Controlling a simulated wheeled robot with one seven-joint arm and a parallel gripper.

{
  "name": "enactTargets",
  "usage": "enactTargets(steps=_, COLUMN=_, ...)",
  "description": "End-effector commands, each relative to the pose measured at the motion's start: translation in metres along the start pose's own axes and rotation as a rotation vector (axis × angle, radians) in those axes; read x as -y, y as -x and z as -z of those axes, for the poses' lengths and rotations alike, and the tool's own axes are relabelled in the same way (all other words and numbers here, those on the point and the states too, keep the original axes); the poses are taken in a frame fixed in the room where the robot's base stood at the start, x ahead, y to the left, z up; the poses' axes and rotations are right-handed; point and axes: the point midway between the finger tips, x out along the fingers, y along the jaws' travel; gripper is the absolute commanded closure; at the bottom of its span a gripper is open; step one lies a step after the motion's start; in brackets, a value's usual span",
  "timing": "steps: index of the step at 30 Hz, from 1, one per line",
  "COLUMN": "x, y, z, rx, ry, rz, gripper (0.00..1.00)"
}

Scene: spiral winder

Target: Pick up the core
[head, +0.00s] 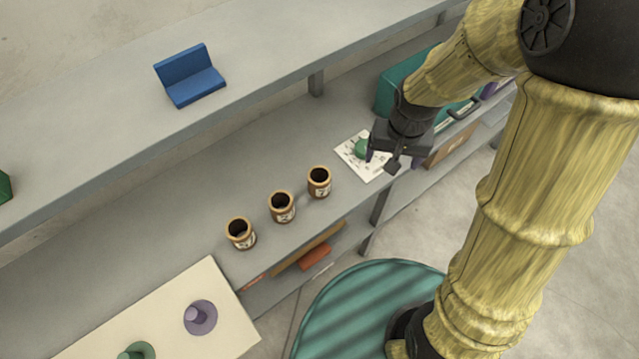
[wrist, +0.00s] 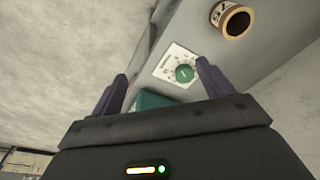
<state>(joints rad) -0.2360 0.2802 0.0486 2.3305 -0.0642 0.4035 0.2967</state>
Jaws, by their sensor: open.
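Three brown, hollow, tube-like cores with pale labels and dark openings stand upright in a row on the grey shelf: a left one (head: 240,233), a middle one (head: 282,207) and a right one (head: 319,182). I cannot tell which is the task's core. My gripper (head: 382,160) is open and empty, above and to the right of the row, over a white printed sheet (head: 352,165). One core (wrist: 233,20) shows at the upper right in the wrist view, outside the open fingers (wrist: 162,72). A green round thing (wrist: 184,73) lies on the sheet, partly hidden by my gripper in the head view.
A raised grey ledge (head: 110,135) runs behind the shelf and carries a blue angled block (head: 190,75). A teal case (head: 390,88) stands behind my gripper.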

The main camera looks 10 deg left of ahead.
Motion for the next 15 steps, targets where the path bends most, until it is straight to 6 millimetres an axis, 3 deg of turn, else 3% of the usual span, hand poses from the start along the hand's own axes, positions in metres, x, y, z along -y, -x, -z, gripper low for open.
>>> enactTargets(steps=1, x=0.024, y=-0.020, z=0.005, rx=0.025, ry=0.019, rz=0.002, gripper=0.20)
enactTargets(steps=3, x=0.055, y=-0.041, z=0.009, rx=0.053, ry=0.028, rz=0.001, gripper=0.20)
enactTargets(steps=9, x=0.130, y=-0.092, z=0.005, rx=0.113, ry=0.041, rz=-0.011, gripper=0.20)
enactTargets(steps=12, x=0.148, y=-0.104, z=0.002, rx=0.125, ry=0.040, rz=-0.015, gripper=0.20)
enactTargets(steps=15, x=0.154, y=-0.107, z=0.001, rx=0.129, ry=0.037, rz=-0.017, gripper=0.20)
